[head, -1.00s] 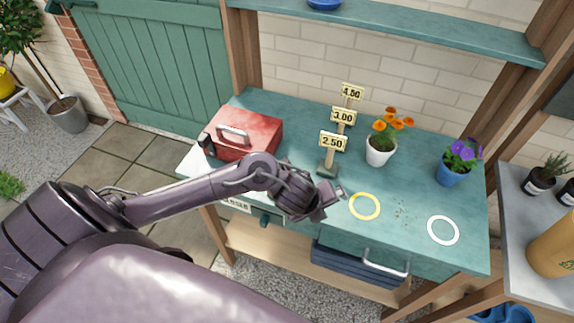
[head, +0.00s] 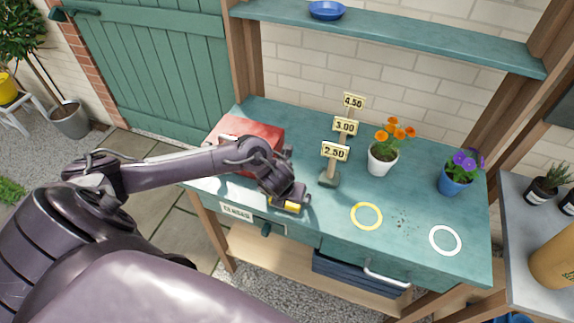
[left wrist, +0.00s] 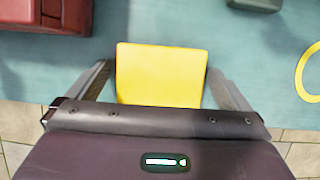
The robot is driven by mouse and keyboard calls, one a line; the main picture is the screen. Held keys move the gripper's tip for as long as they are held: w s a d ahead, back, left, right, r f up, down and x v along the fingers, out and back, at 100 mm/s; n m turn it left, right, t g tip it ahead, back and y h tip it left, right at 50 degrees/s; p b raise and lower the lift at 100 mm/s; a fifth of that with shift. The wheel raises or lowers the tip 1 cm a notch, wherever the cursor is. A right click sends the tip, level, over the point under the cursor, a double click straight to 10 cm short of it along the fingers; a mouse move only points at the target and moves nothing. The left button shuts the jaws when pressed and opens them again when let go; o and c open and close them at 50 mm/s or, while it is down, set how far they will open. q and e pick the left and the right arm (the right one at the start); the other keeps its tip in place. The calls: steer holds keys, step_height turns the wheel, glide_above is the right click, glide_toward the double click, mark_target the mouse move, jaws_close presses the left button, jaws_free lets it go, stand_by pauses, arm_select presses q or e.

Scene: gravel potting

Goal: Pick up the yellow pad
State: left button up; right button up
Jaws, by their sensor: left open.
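The yellow pad (left wrist: 160,76) lies flat on the teal bench near its front edge. In the left wrist view it sits between the two fingers of my left gripper (left wrist: 160,86), with a gap on each side. In the head view only a small part of the yellow pad (head: 291,208) shows beneath my left gripper (head: 292,202), and the rest is hidden by it. The left gripper is open and holds nothing. My right gripper is not in view.
A red metal box (head: 262,137) stands behind my left forearm. A post with price signs (head: 331,170) stands close to the right of the gripper. A yellow ring (head: 367,228), a white ring (head: 431,243) and flower pots (head: 382,160) are further right on the bench.

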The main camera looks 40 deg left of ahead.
arm_select(q)
steer(key=shift+c, duration=0.3)
steer(key=c, duration=0.9)
steer(key=shift+o, duration=0.2)
step_height(320, 180, up, 20)
steer(key=p, duration=0.7)
